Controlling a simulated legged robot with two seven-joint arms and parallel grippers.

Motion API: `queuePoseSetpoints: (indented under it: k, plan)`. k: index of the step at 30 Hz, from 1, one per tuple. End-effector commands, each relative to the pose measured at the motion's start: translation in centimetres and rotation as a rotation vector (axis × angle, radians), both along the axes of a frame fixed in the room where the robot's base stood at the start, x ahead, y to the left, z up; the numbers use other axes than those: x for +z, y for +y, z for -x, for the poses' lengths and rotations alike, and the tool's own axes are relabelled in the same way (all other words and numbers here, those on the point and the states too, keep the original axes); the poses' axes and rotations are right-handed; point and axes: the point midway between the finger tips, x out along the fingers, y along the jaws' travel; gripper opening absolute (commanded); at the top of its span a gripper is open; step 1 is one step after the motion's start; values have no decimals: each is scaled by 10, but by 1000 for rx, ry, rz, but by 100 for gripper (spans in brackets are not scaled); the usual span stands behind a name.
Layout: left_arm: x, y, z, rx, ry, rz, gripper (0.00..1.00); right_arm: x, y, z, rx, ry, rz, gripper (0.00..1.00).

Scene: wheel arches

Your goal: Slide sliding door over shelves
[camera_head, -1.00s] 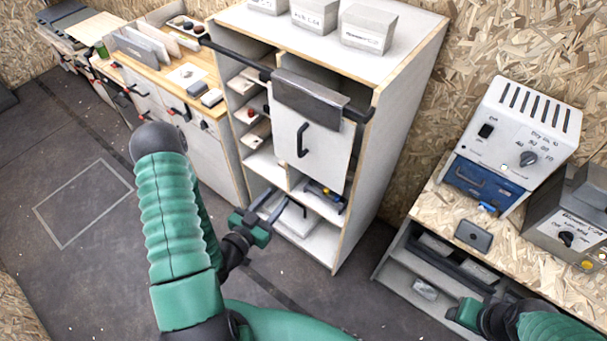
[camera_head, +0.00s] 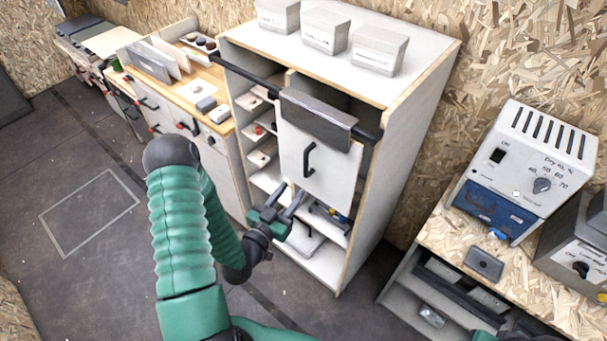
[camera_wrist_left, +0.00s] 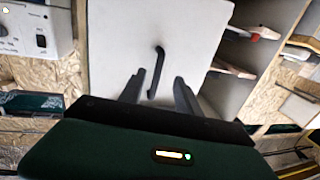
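The white sliding door (camera_head: 322,172) hangs from a dark rail (camera_head: 243,73) by a grey metal plate (camera_head: 316,119). It covers the right part of the cabinet, with shelves (camera_head: 262,130) open to its left. Its black vertical handle (camera_head: 308,159) faces me. My left gripper (camera_head: 292,199) is open, low and to the left of the handle. In the left wrist view the open fingers (camera_wrist_left: 158,92) point at the door (camera_wrist_left: 140,30), with the handle (camera_wrist_left: 156,73) appearing between them, not gripped. Only a small green part of my right arm shows at the bottom edge; its gripper is out of sight.
Grey boxes (camera_head: 326,31) stand on the cabinet top. A workbench (camera_head: 175,88) with drawers is on the left. A wooden bench (camera_head: 455,232) on the right bears a white device (camera_head: 528,155) and a grey tablet-like object (camera_head: 484,263). The floor at left is clear.

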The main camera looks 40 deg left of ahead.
Motion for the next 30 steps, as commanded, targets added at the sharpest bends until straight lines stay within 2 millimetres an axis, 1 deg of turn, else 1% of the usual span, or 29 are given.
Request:
queuePoseSetpoints:
  k: [1, 9, 12, 15, 19, 26, 30]
  plan:
    - [5, 1, -10, -1, -2, 2, 40, 8, 0, 0, 0, -1, 0, 47]
    - [4, 7, -63, 0, -2, 1, 40, 22, 0, 0, 0, -1, 0, 47]
    - [3, 9, -78, 1, -1, 2, 40, 25, 0, 0, 0, 0, 0, 47]
    - [3, 10, -89, 0, -2, 2, 40, 27, 0, 0, 0, 0, 0, 47]
    - [2, 11, -95, 1, 0, 2, 40, 27, 0, 0, 0, 0, 0, 47]
    - [1, 11, -95, 1, 0, 1, 40, 27, 0, 0, 0, 0, 0, 47]
    - [1, 11, -95, 1, 0, 1, 23, 27, 0, 0, 0, 0, 0, 47]
